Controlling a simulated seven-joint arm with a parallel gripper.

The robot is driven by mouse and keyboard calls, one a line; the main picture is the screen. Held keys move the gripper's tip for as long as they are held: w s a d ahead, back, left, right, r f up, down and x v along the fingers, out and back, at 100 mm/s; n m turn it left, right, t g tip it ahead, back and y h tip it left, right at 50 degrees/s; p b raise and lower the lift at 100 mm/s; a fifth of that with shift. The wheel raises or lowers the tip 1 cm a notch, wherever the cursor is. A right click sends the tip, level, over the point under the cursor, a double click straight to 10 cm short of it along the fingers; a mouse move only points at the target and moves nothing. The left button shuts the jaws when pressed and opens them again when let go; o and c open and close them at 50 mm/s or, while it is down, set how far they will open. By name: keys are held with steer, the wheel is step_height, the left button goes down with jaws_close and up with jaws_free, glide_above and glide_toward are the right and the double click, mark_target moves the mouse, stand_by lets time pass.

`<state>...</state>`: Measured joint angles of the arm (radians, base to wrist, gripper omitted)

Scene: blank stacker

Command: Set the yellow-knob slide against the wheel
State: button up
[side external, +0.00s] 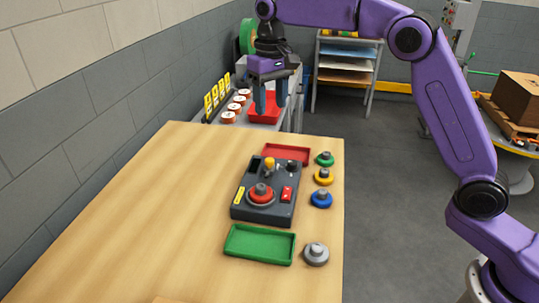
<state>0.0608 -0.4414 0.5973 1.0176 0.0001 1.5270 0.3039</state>
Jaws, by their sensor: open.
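A dark grey machine (239,208) stands on the wooden table. The yellow knob (269,163) of the slide sits near its far end, with a small metal part just beside it. A round red piece with a grey knob (261,192) sits on a pale disc near the machine's front. I cannot tell for sure which part is the wheel, nor whether the slide touches it. My gripper (271,100) is open and empty, fingers pointing down, high up and beyond the machine in the picture. It is well apart from the yellow knob.
A black knob (292,166) and red switch (287,193) are on the machine. Green (325,159), yellow (323,176), blue (321,199) and grey (316,253) knobbed discs stand to its right. A green tray (259,260) lies in front, a red tray (300,149) behind. The table's left is clear.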

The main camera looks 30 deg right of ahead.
mark_target(269, 160)
steer(key=shift+m, duration=0.4)
steer(key=f, duration=0.5)
steer(key=w+f, duration=0.1)
steer(key=f, duration=0.5)
steer(key=w+d+f, duration=0.1)
steer(key=f, duration=0.5)
steer(key=shift+f, duration=0.2)
jaws_close()
